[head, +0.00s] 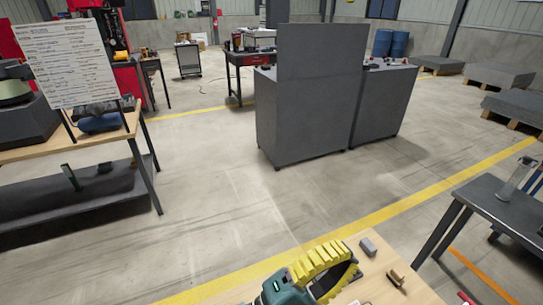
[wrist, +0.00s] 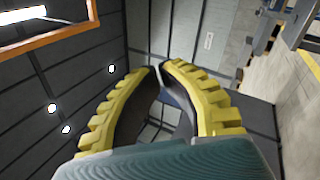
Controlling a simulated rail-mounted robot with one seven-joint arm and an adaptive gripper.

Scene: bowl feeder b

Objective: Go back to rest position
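My gripper (head: 335,272) is at the bottom of the head view, in front of or above a light wooden tabletop (head: 418,293). It has yellow ribbed pads on dark curved fingers. In the wrist view, the two fingertips of my gripper (wrist: 159,68) come almost together, with only a thin gap between them. Nothing is held, and the background shows between the fingers. The wrist view looks out past the fingers at dark panels, lights and part of the floor.
A small grey block (head: 368,246) and a small brown piece (head: 397,278) lie on the wooden tabletop. A dark metal table (head: 505,210) stands at right, a workbench (head: 70,150) at left. Grey cabinets (head: 300,110) stand ahead, with open floor (head: 225,205) before them.

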